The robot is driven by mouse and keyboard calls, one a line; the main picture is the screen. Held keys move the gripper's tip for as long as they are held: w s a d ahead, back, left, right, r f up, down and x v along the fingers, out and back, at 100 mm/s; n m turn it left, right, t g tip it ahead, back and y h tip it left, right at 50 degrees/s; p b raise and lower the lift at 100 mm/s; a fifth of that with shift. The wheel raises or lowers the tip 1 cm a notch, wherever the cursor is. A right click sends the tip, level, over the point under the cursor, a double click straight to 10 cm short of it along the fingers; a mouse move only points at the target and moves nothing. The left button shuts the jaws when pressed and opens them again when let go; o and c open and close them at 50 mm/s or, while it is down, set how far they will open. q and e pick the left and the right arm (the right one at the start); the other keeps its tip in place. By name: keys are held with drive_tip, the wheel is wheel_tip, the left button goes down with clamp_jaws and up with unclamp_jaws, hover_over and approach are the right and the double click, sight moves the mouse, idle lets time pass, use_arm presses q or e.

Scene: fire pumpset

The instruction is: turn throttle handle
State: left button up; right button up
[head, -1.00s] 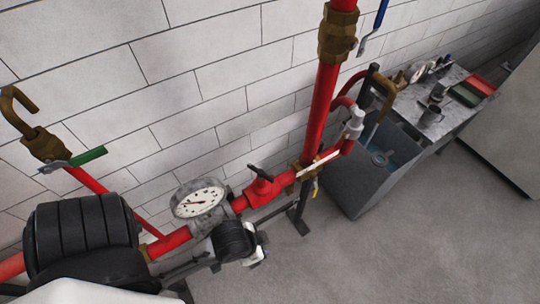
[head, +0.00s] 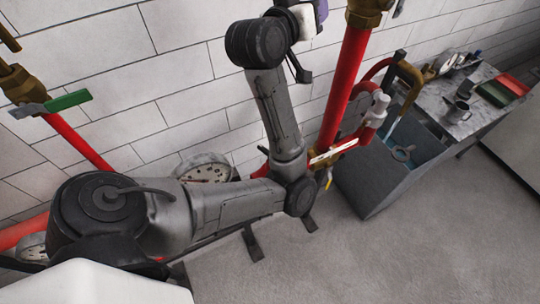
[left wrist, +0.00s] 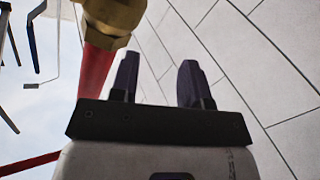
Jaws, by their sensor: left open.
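My left gripper (left wrist: 159,62) is open in the left wrist view, with two dark fingers apart and nothing between them. A brass valve body (left wrist: 112,18) on a red pipe (left wrist: 94,72) shows beyond and left of the fingers, not touching them. A thin bent grey lever (left wrist: 55,60) hangs left of it. In the head view my left arm reaches up to the top edge, left of the brass valve (head: 368,10) on the upright red pipe (head: 345,85). Its fingers are not clear there. Which lever is the throttle handle, I cannot tell. My right gripper is not in view.
A lever with a green grip (head: 67,102) sits on a pipe at the left. A grey bin (head: 375,165) and a table (head: 465,115) with small items stand at the right. The floor at lower right is clear.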

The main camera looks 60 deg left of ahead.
use_arm(q)
drive_tip(key=s+a+f+n+g+y+b, duration=0.25)
drive_tip(key=s+a+n+g, duration=0.2)
drive_tip(key=a+n, duration=0.6)
drive_tip(key=s+a+f+g+h, duration=0.1)
drive_tip(key=s+a+f+h, duration=0.15)
drive_tip(key=a+f, duration=0.45)
drive_tip(key=d+f+g+h, duration=0.2)
drive_tip(key=d+f+h, duration=0.2)
drive_tip(key=f, duration=0.7)
drive_tip(key=d+f+n+g+h, duration=0.1)
drive_tip(key=d+f+g+h, duration=0.2)
drive_tip(key=d+f, duration=0.4)
drive_tip(key=s+d+f+n+g+h, duration=0.1)
drive_tip(key=d+f+g+h, duration=0.2)
drive_tip(key=f, duration=1.3)
drive_tip(key=shift+d+g+h, duration=0.25)
drive_tip(key=shift+d+h, duration=0.65)
drive_tip(key=shift+d, duration=0.4)
drive_tip(key=shift+r+n+p, duration=0.15)
drive_tip(key=shift+n+p, duration=0.1)
drive_tip(key=shift+p, duration=0.05)
clamp_jaws()
